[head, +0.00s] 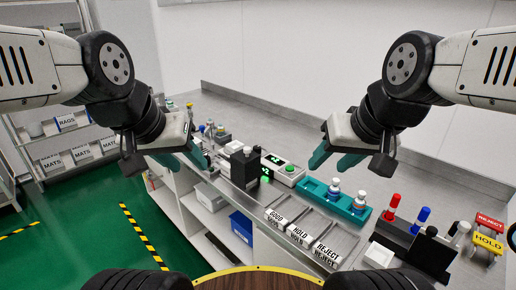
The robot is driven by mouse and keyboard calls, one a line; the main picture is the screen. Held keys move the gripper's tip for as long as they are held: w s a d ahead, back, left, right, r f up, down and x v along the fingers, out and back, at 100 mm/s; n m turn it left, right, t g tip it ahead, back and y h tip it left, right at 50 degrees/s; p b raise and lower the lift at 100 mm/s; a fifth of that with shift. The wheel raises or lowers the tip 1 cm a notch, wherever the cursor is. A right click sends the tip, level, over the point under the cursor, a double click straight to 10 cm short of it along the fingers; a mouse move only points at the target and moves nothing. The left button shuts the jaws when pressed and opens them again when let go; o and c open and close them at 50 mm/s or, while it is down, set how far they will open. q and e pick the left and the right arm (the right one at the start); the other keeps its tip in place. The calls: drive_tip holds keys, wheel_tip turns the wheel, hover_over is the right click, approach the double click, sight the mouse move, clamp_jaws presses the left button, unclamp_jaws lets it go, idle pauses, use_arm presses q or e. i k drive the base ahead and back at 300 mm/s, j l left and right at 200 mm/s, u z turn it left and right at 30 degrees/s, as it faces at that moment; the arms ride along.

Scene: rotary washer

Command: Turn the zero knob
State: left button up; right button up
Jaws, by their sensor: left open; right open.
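A small grey and black instrument (244,167) stands on the metal counter near the middle, with a lit green display (274,159) and a green button (290,168) on the unit beside it. A separate zero knob cannot be made out at this size. My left gripper (188,161) is open and empty, in the air to the left of the instrument. My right gripper (333,163) is open and empty, above the teal tray (320,190) to the right of the instrument. Neither gripper appears to touch anything.
Bins labelled GOOD, HOLD and REJECT (312,232) line the front edge. A black rack with coloured markers (404,240) and REJECT/HOLD signs (488,242) are at right. The counter's back strip (300,140) is largely clear.

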sight(257, 149)
drive_tip(key=i+j+z, duration=0.35)
drive_tip(key=j+z, duration=0.15)
drive_tip(key=j, duration=0.15)
drive_tip(key=j+z, duration=0.1)
drive_tip(key=z, duration=0.65)
